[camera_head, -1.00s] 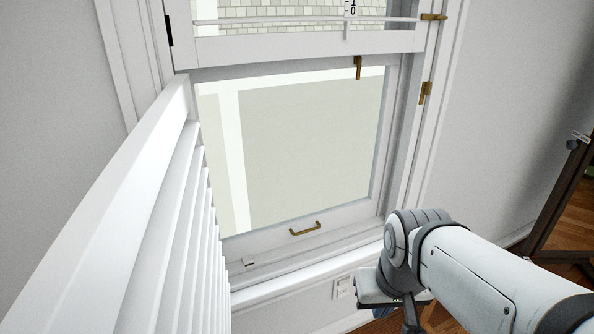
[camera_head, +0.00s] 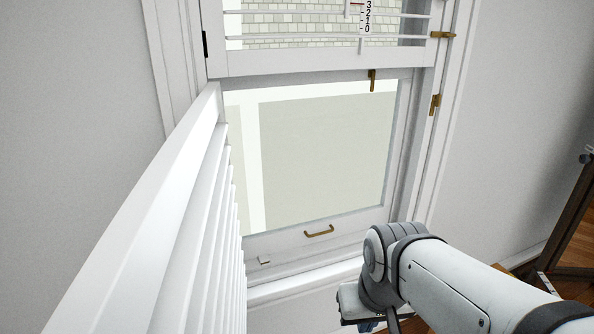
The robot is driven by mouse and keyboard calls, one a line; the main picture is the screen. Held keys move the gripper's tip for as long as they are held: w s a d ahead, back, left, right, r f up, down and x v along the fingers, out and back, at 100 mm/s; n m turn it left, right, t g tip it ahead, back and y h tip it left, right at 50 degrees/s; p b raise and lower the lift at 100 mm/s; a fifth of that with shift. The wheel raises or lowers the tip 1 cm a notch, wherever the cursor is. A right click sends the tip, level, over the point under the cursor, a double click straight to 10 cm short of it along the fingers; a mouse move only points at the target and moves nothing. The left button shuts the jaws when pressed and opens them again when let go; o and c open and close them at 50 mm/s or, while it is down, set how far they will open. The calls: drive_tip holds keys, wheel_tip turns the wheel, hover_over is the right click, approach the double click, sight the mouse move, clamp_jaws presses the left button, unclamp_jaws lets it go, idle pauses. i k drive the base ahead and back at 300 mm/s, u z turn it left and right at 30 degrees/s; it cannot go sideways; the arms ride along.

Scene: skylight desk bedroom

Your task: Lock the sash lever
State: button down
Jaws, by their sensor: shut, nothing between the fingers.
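The sash lever (camera_head: 372,80) is a small brass piece at the rail between the upper and lower sash, right of the middle. It hangs pointing down. The window's lower sash (camera_head: 350,227) is white, with a brass pull handle (camera_head: 319,231) on its bottom rail. My arm comes in from the lower right, with its wrist below and right of the pull handle, well below the lever. My gripper's fingers are not visible; the wrist end runs off the bottom edge. Nothing of mine appears to touch the lever.
A white louvred shutter (camera_head: 150,215) stands open at the left, angled towards me. Two brass fittings, an upper one (camera_head: 443,35) and a lower one (camera_head: 435,104), sit on the right window frame. A dark wooden stand (camera_head: 567,218) is at the far right. The space before the glass is clear.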

sight(371, 72)
drive_tip(key=z, duration=0.05)
drive_tip(key=i, duration=1)
drive_tip(key=u, duration=0.05)
